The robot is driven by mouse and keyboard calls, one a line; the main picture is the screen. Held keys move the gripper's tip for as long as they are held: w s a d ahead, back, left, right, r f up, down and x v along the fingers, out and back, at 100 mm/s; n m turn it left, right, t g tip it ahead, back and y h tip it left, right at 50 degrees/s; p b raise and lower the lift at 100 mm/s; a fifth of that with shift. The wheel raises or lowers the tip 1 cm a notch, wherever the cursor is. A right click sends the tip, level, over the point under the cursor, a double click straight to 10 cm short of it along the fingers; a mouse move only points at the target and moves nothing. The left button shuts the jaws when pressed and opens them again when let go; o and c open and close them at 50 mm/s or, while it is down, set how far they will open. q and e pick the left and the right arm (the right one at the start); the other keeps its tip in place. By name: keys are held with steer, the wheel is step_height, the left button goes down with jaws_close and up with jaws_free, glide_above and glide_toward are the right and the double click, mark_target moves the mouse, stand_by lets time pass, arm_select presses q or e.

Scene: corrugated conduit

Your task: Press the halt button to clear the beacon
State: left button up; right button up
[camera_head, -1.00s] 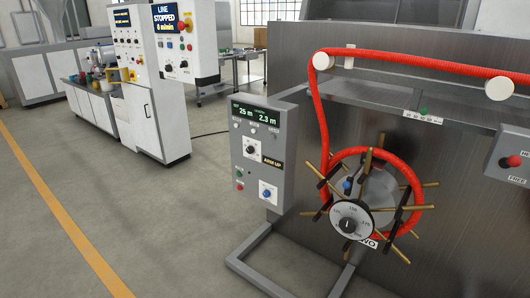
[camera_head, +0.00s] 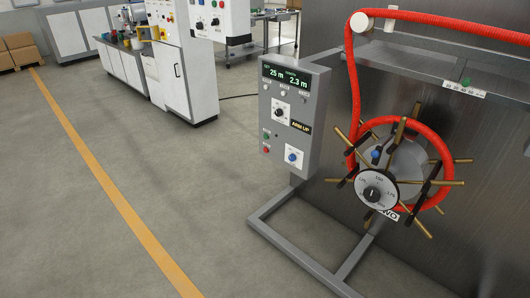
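No button in view is legibly labelled halt, and I see no beacon. A grey control box (camera_head: 312,149) stands in front of the coiler, with a green display reading 25 m and 2.3 m. It carries a small red button (camera_head: 266,149), a blue knob (camera_head: 293,156), a black dial (camera_head: 281,113) and a label that seems to read "ARM UP". At the top, a white hanging panel (camera_head: 235,22) is cut off by the picture edge, with a few small controls showing. Neither of my grippers is in view.
Red corrugated conduit (camera_head: 354,90) runs over a white roller (camera_head: 360,22) to a spoked reel (camera_head: 400,165). A grey floor frame (camera_head: 300,252) juts out below. White cabinets (camera_head: 185,75) stand at the back. The floor left of the frame, crossed by a yellow line (camera_head: 105,190), is clear.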

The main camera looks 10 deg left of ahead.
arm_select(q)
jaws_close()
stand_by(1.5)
